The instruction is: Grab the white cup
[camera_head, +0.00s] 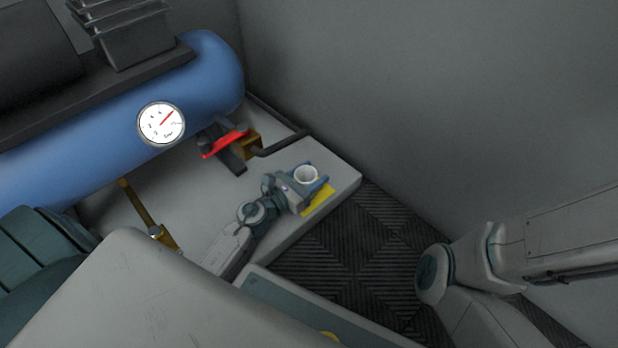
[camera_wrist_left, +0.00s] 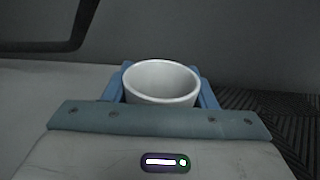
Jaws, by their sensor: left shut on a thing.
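The white cup (camera_head: 306,174) is upright at the right end of the pale ledge, with its open mouth facing up. My left gripper (camera_head: 317,183) reaches it from the lower left, and its blue fingers are shut on the cup, one on each side. In the left wrist view the cup (camera_wrist_left: 161,82) stands between the two blue fingers of my left gripper (camera_wrist_left: 162,88). The cup's lower part is hidden by the gripper body. I cannot tell whether the cup touches the ledge. My right gripper is not in view.
A blue tank (camera_head: 212,75) with a round gauge (camera_head: 161,123) stands at the back left. A red-handled valve (camera_head: 225,144) and dark pipe (camera_head: 283,142) are behind the cup. A yellow patch (camera_head: 319,199) lies beside the gripper on the pale ledge (camera_head: 343,176). Grey walls surround it.

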